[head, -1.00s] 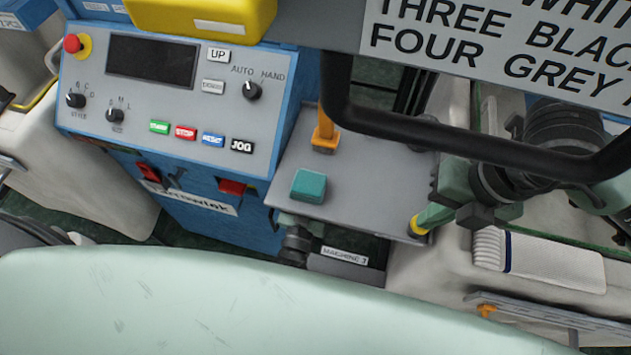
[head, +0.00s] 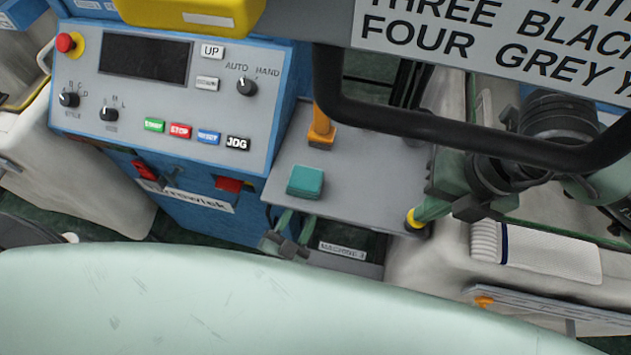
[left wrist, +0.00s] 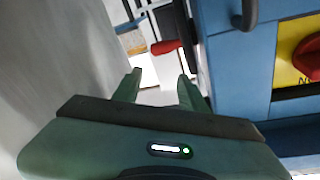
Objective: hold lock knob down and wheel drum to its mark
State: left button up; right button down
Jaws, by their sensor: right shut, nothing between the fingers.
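A yellow knob (head: 411,218), which looks like the lock knob, sits at the right front corner of a grey plate. My right gripper (head: 428,211) comes in from the right, shut and empty, with its fingertips against or just over the knob; I cannot tell how far down the knob is. My left gripper (head: 294,222) is at the plate's front edge, below a teal block (head: 306,181). In the left wrist view its fingers (left wrist: 159,84) are apart with nothing between them. I cannot make out the drum or its mark.
An orange handle (head: 320,128) stands on the grey plate (head: 370,180). The blue machine's control panel (head: 185,85) is at the left. A black bar (head: 460,145) crosses the upper right. A white towel (head: 550,255) lies at the right. The left wrist view shows a red knob (left wrist: 308,57).

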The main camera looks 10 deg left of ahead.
pick_arm(q)
jog(key=w+m+g+h, duration=0.1)
jog(key=w+m, duration=0.2)
jog(key=m, duration=0.1)
jog(key=w+d+m+g+h, duration=0.1)
jog(key=w+m, duration=0.3)
jog(key=m, duration=0.1)
jog(key=w+f+m+g+h, duration=0.1)
jog(key=w+m, duration=0.3)
jog(key=m, duration=0.1)
jog(key=shift+w+d, duration=0.25)
jog(key=shift+d, duration=0.1)
grip_shut()
dwell(1.0)
